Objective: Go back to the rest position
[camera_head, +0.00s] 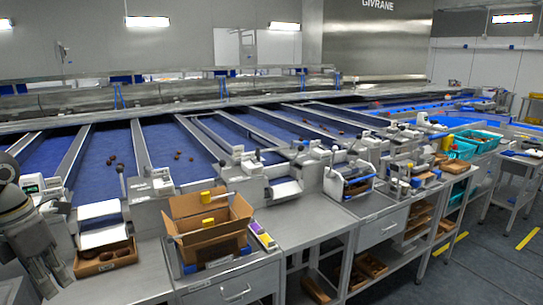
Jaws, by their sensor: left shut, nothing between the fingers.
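My left gripper (48,273) is at the lower left, pointing down over the grey steel bench. Its fingers are shut with nothing visible between them. It is just left of a brown tray (106,262) and apart from the cardboard box. My right gripper is not in view.
Blue sorting belts (170,150) carrying a few dates run behind the bench. Teal crates (476,141) stand at the right. The grey floor (455,275) at lower right is clear.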

